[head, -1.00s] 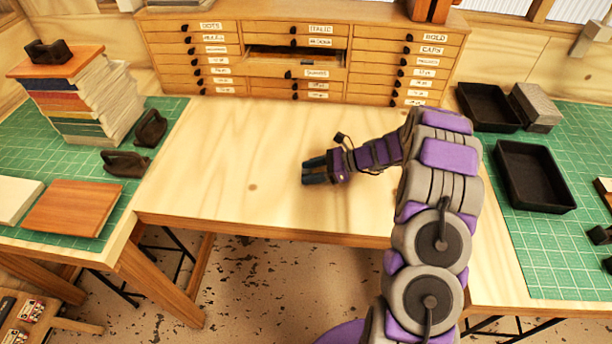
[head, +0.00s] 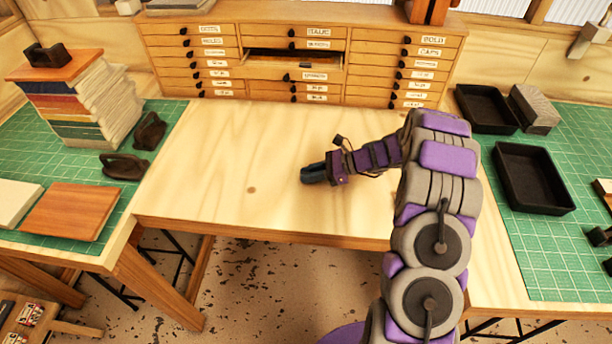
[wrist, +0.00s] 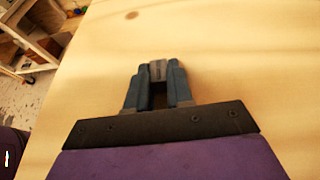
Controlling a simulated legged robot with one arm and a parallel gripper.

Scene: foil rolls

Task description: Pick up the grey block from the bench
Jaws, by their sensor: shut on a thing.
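The small grey block (wrist: 157,70) shows in the wrist view between the two dark blue fingertips of my gripper (wrist: 158,80), with finger pads touching it on both sides. My gripper is shut on it over the bare wood of the bench (head: 240,150). In the head view my gripper (head: 312,174) is near the middle of the bench, pointing left, and the fingers hide the block there. I cannot tell whether the block touches the bench top or is just above it.
A wooden cabinet of drawers (head: 300,25) stands at the back, one drawer partly open. A book stack (head: 85,105) and dark iron tools (head: 125,165) are on the left mat. Black trays (head: 533,178) and a larger grey stone-like block (head: 535,108) are right. Bare wood surrounds my gripper.

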